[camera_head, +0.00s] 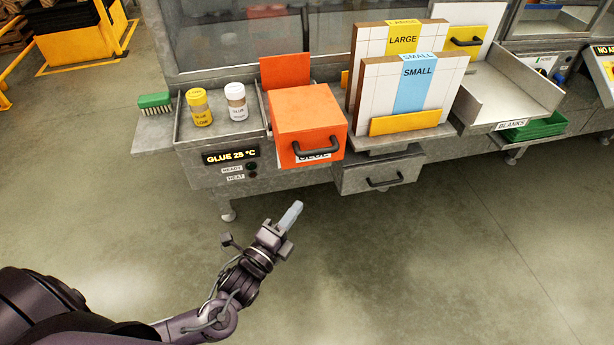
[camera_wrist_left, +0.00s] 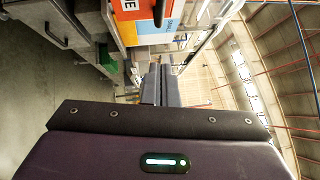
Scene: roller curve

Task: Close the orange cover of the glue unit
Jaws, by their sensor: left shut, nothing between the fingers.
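The orange cover (camera_head: 305,108) is a box-shaped hood with a black bar handle (camera_head: 319,151) on its front face. My left gripper (camera_head: 291,214) is shut and empty, in front of the unit and apart from the handle in the picture. In the left wrist view, the shut fingers (camera_wrist_left: 162,86) point toward the orange area (camera_wrist_left: 128,30) and a dark handle (camera_wrist_left: 159,12). My right gripper is not in view.
A yellow-labelled jar (camera_head: 199,108) and a white-capped jar (camera_head: 236,102) stand in the tray left of the cover. A green brush (camera_head: 155,101) lies farther left. SMALL (camera_head: 402,95) and LARGE panels stand to the right, above a grey drawer (camera_head: 377,178). The floor in front is clear.

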